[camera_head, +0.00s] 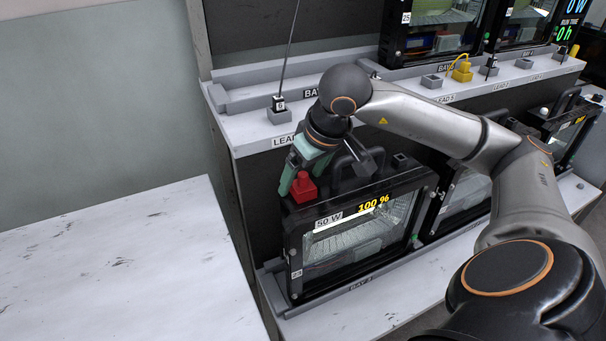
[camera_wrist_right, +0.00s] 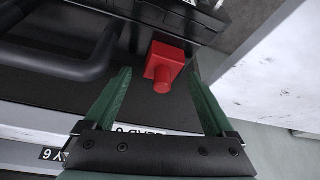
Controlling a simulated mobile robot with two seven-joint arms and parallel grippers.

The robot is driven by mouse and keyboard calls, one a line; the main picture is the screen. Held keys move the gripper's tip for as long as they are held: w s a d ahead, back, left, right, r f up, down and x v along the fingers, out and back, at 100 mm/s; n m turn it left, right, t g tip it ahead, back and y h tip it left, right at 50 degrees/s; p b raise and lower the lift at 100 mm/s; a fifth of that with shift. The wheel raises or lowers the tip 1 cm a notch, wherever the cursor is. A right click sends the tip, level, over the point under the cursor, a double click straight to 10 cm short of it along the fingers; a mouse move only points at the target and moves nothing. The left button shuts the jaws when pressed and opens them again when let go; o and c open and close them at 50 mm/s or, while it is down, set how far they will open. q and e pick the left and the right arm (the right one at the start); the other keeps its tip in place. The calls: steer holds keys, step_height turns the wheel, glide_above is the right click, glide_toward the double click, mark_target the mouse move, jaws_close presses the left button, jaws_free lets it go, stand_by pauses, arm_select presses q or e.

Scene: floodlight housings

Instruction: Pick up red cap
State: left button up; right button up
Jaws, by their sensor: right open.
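The red cap (camera_head: 303,187), a square base with a narrower knob, sits on top of the black floodlight housing (camera_head: 292,243), near its left end. In the right wrist view the red cap (camera_wrist_right: 165,62) lies between and slightly beyond the tips of two green fingers. My right gripper (camera_head: 301,168) is open and reaches down at the cap from above and behind. Its fingers (camera_wrist_right: 160,77) stand on either side with gaps, and no contact shows. The gripper partly covers the housing's top in the head view. My left gripper is not in view.
The housing's black handle (camera_head: 362,158) rises just right of the gripper. A white shelf (camera_head: 240,127) with grey lead holders (camera_head: 278,112) and a thin cable lies behind. More housings stand to the right. A bare white table (camera_head: 110,265) is on the left.

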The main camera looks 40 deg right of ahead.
jaws_close()
stand_by(0.7)
steer(key=shift+r, duration=0.15)
